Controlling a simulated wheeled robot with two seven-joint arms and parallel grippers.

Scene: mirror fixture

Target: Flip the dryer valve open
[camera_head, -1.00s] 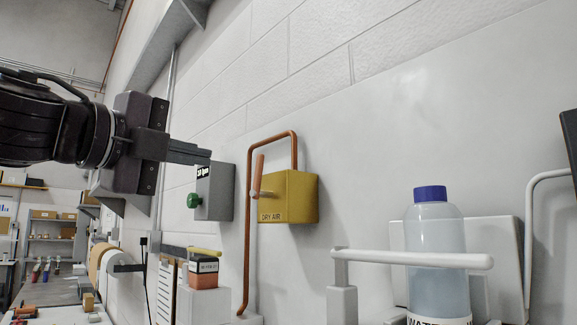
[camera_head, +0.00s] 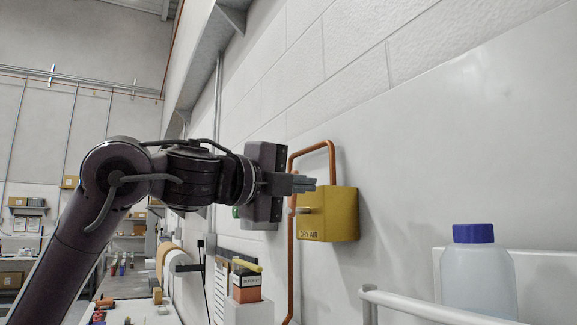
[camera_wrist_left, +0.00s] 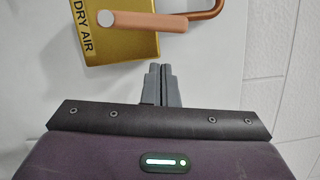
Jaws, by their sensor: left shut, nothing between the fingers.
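The dryer valve is a yellow box (camera_head: 335,215) marked DRY AIR on the white wall, with a copper pipe (camera_head: 333,160) behind it. Its orange lever (camera_wrist_left: 150,21) runs from a round pivot (camera_wrist_left: 107,20) toward the right in the left wrist view, which is upward on the wall. In the head view my left gripper (camera_head: 312,185) covers most of the lever, and the pivot (camera_head: 303,210) shows just below the fingers. In the left wrist view the shut, empty fingers (camera_wrist_left: 160,68) sit beside the lever with a gap between them. My right gripper is not in view.
A blue-capped bottle (camera_head: 477,270) stands at the right behind a white rail (camera_head: 430,306). A grey box with a green button (camera_head: 236,212) is mostly hidden behind my left gripper.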

